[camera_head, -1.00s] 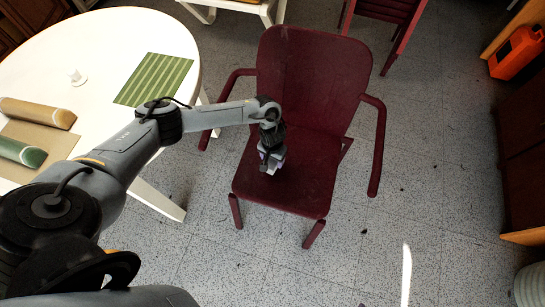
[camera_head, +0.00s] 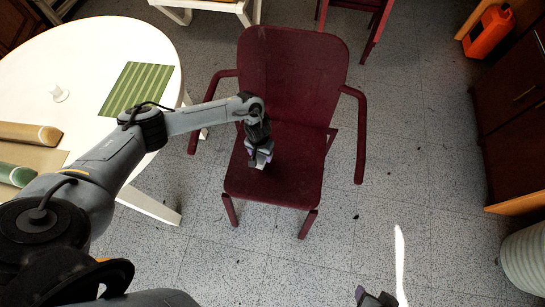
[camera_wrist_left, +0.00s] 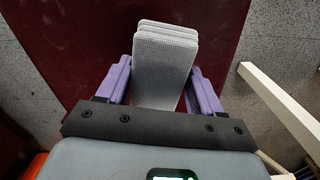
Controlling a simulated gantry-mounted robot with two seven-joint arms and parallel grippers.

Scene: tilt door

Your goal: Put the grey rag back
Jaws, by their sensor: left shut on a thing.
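The grey rag (camera_wrist_left: 166,50) is a folded, light grey, ribbed cloth in layers. In the left wrist view it sits between the purple fingers of my left gripper (camera_wrist_left: 160,85), which is shut on it. In the head view my left gripper (camera_head: 261,157) points down over the seat of the dark red chair (camera_head: 285,185). The rag is hard to make out there, and I cannot tell whether it touches the seat. My right gripper (camera_head: 376,297) shows only as a small dark and purple piece at the bottom edge; its jaw state is unclear.
A round white table (camera_head: 100,40) stands left, with a green striped mat (camera_head: 137,88), a small white object (camera_head: 60,94) and rolls (camera_head: 30,134). A dark red cabinet (camera_head: 515,130), an orange object (camera_head: 488,32) and a ribbed pale bin (camera_head: 525,258) are right. Floor between is clear.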

